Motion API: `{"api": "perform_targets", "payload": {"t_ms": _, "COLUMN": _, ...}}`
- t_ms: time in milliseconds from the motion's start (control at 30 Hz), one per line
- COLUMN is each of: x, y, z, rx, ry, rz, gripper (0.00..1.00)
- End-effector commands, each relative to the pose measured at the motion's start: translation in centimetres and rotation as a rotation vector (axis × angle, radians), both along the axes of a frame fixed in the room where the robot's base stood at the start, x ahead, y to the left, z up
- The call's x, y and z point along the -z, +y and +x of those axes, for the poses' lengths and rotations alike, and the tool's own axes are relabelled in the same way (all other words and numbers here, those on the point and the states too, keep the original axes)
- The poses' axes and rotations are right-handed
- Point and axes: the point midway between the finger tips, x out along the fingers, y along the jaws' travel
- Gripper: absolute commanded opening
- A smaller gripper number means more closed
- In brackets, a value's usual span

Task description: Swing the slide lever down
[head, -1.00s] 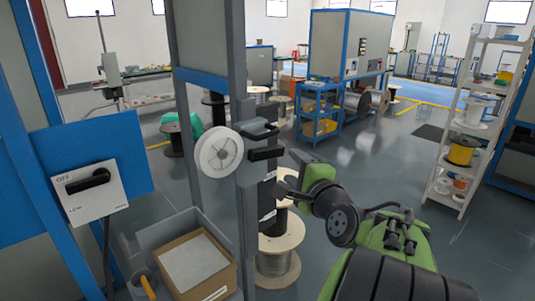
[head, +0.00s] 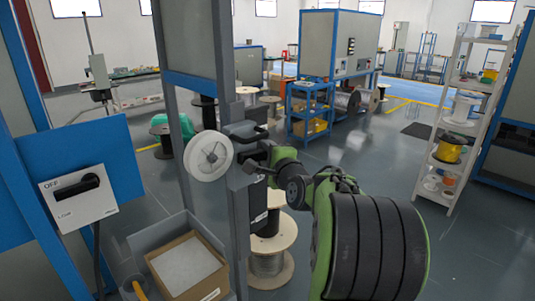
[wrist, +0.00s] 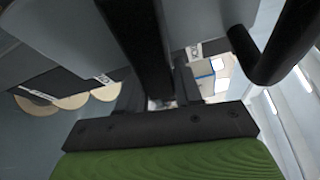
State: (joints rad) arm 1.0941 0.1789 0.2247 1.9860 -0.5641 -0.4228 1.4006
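A dark lever assembly (head: 240,130) sits on the grey post beside the white spool; my gripper partly covers it. In the wrist view a black bent bar (wrist: 272,50), which looks like a handle, stands at the upper right, to the side of my gripper. My gripper (head: 250,152) is raised at the post, close to the dark assembly. Its black palm and green body fill the bottom of the wrist view, and a dark upright bar rises in front of the palm.
A white spool (head: 208,156) is mounted on the post left of my gripper. A switch box (head: 80,198) marked OFF hangs on a blue panel at left. A cardboard box (head: 188,268) and cable reels (head: 268,237) stand below. Open floor lies to the right.

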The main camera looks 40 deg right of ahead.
Motion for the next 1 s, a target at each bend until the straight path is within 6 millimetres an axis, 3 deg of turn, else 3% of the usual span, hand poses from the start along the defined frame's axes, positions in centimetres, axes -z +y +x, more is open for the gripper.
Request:
{"api": "perform_targets", "payload": {"t_ms": 33, "x": 0.01, "y": 0.01, "z": -0.01, "rx": 0.000, "ry": 0.000, "rz": 0.000, "gripper": 0.17}}
{"api": "perform_targets", "payload": {"t_ms": 167, "x": 0.01, "y": 0.01, "z": -0.02, "rx": 0.000, "ry": 0.001, "rz": 0.000, "gripper": 0.00}}
{"api": "perform_targets", "payload": {"t_ms": 800, "x": 0.85, "y": 0.24, "z": -0.03, "rx": 0.000, "ry": 0.002, "rz": 0.128, "gripper": 0.00}}
{"api": "perform_targets", "payload": {"t_ms": 833, "x": 0.84, "y": 0.24, "z": -0.03, "rx": 0.000, "ry": 0.003, "rz": 0.127, "gripper": 0.38}}
{"api": "perform_targets", "payload": {"t_ms": 933, "x": 0.85, "y": 0.24, "z": -0.02, "rx": 0.000, "ry": 0.003, "rz": 0.127, "gripper": 0.53}}
{"api": "perform_targets", "payload": {"t_ms": 1000, "x": 0.87, "y": 0.23, "z": -0.02, "rx": 0.000, "ry": 0.003, "rz": 0.127, "gripper": 0.55}}
